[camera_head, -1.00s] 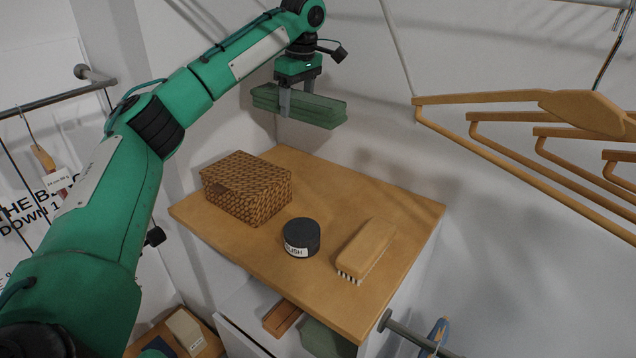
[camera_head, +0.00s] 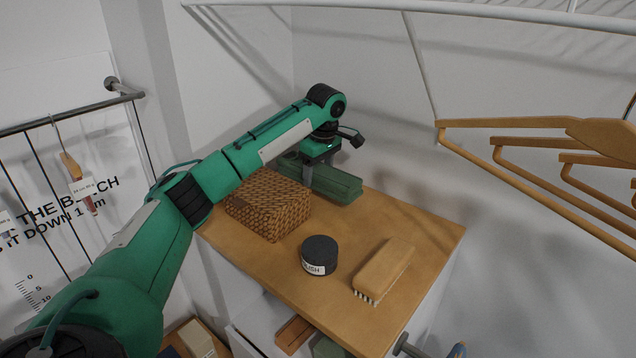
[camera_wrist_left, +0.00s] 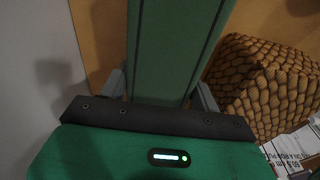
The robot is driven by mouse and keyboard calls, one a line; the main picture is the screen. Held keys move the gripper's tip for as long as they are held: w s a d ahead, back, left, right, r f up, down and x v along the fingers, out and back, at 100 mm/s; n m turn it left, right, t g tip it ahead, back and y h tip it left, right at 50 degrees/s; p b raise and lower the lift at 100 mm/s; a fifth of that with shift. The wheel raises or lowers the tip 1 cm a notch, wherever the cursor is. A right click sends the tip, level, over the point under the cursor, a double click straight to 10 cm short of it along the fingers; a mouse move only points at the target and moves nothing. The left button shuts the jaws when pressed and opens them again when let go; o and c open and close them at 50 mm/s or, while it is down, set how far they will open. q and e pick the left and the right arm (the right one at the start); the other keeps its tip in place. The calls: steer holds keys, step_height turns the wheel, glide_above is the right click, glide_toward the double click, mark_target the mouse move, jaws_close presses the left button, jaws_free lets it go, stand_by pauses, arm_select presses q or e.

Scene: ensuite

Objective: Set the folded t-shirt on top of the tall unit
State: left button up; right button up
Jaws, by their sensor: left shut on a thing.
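The folded t-shirt (camera_head: 333,184) is a flat green bundle at the back of the tall unit's wooden top (camera_head: 420,232). My left gripper (camera_head: 309,178) comes down from above and is shut on the t-shirt. In the left wrist view the t-shirt (camera_wrist_left: 178,45) runs between the two fingers, over the wooden top. The t-shirt is at or just above the surface; I cannot tell whether it touches. The woven box partly hides the near finger area. My right gripper is not in view.
The brown woven box (camera_head: 268,205) stands close beside the t-shirt. A dark polish tin (camera_head: 319,255) and a wooden brush (camera_head: 384,268) sit nearer the front. Wooden hangers (camera_head: 530,150) hang at the right. The top's right rear part is clear.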

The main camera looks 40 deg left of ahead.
mark_target(322, 170)
arm_select(q)
steer(key=shift+f+p, duration=0.5)
steer(key=shift+f, duration=1.25)
steer(key=o, duration=1.1)
steer(key=shift+s+f, duration=0.1)
steer(key=shift+c, duration=0.2)
steer(key=shift+r, duration=0.35)
steer(key=r+b, duration=0.1)
steer(key=r, duration=0.2)
steer(key=r+b, duration=0.1)
steer(key=r, duration=0.1)
steer(key=shift+d+b, duration=0.35)
steer(key=shift+d, duration=0.05)
steer(key=r, duration=0.4)
steer(key=r+p, duration=0.1)
steer(key=r, duration=0.1)
steer(key=shift+d+r, duration=0.25)
steer(key=shift+d, duration=0.1)
steer(key=shift+f, duration=0.1)
